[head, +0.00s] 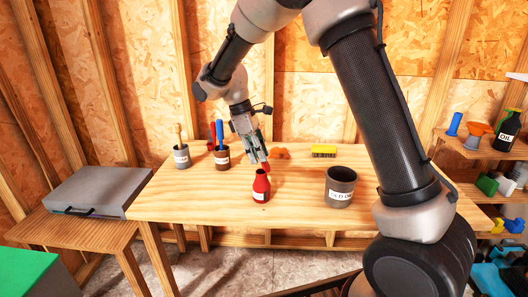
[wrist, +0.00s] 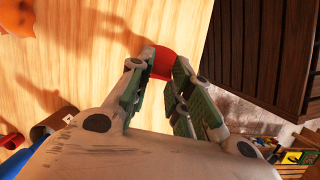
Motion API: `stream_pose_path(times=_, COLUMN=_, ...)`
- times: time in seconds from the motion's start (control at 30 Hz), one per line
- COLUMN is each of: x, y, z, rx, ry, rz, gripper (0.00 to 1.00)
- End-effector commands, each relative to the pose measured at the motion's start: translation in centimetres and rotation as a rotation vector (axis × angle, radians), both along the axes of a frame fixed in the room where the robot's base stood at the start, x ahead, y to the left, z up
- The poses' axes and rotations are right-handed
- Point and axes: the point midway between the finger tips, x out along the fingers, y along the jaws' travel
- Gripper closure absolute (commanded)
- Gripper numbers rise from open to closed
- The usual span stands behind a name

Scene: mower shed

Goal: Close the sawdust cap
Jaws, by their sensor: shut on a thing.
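My gripper (head: 262,161) hangs over the workbench with its fingers pointing down, shut on a small red cap (head: 265,168). In the wrist view the red cap (wrist: 163,63) sits between the fingertips (wrist: 160,72). A red bottle (head: 261,188) with a pale label stands upright on the bench, just below and slightly left of the held cap. The label is too small to read. The cap appears apart from the bottle's neck, but the exact gap is hard to tell. In the wrist view I cannot make out the bottle apart from the cap.
A dark labelled can (head: 340,188) stands right of the bottle. Two tool cups (head: 182,158) (head: 222,160) stand at the back left. An orange object (head: 281,153) and a yellow brush (head: 324,151) lie behind. The bench's front left is clear.

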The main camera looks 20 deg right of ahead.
Motion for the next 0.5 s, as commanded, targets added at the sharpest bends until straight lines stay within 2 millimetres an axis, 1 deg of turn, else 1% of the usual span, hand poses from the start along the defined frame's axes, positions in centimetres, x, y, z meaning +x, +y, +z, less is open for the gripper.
stream_pose_path(times=0.1, x=0.3, y=0.9, z=-0.6, rx=-0.101, ry=0.047, rz=0.003, gripper=1.00)
stream_pose_path(times=0.5, x=1.2, y=2.7, z=-2.8, rx=-0.449, ry=0.200, rz=0.001, gripper=1.00)
